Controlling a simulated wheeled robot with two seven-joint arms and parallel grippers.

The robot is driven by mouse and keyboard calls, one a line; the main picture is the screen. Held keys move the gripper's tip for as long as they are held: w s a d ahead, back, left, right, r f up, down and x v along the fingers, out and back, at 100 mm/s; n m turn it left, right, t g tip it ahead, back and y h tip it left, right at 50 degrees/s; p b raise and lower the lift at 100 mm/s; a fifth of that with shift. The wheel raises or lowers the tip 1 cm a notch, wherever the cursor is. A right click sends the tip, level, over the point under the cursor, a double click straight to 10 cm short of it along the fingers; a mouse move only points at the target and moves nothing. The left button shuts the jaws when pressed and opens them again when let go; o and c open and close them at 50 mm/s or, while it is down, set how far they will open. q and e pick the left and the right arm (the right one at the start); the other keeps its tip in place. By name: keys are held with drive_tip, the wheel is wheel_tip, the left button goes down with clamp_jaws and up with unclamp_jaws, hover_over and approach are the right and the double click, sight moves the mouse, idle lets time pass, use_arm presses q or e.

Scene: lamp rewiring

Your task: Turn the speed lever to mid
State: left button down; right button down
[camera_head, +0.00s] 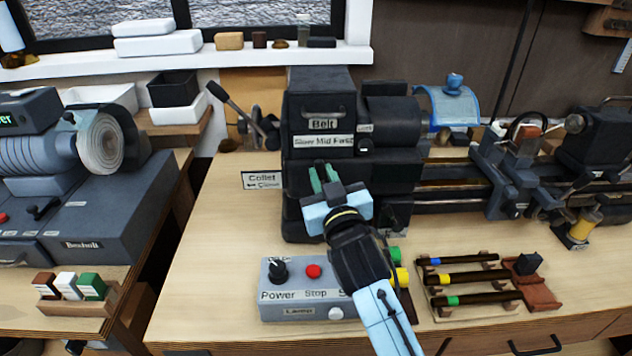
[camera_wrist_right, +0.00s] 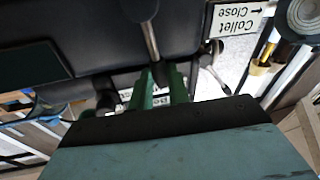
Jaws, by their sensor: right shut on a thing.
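The dark lathe headstock (camera_head: 320,105) stands at the middle of the bench, with a label (camera_head: 323,141) reading Slow, Mid, Fast on its front. My right gripper (camera_head: 322,172) is at the headstock's front, its green fingertips just below that label, roughly under the word Mid. In the right wrist view, the fingers (camera_wrist_right: 159,85) are shut on the end of a grey metal lever (camera_wrist_right: 150,38), which I take as the speed lever. In the head view my gripper hides the lever, so its exact setting is unclear. My left gripper is not in view.
A grey control box (camera_head: 300,312) with a power knob and red stop button (camera_head: 313,271) sits below my right arm. A wooden rack (camera_head: 470,313) with several dark tools is at right. A collet lever (camera_head: 235,107) sticks up left of the headstock.

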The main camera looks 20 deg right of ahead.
drive_tip(key=shift+s+d+m, duration=0.15)
drive_tip(key=shift+d+m, duration=0.4)
drive_tip(key=shift+m, duration=0.45)
drive_tip(key=c, duration=1.3)
unclamp_jaws()
drive_tip(key=shift+c, duration=0.2)
drive_tip(key=shift+s, duration=0.1)
drive_tip(key=s+a+f+b, duration=0.1)
drive_tip(key=s, duration=1.2)
drive_tip(key=shift+f, duration=0.25)
drive_tip(key=shift+f, duration=0.15)
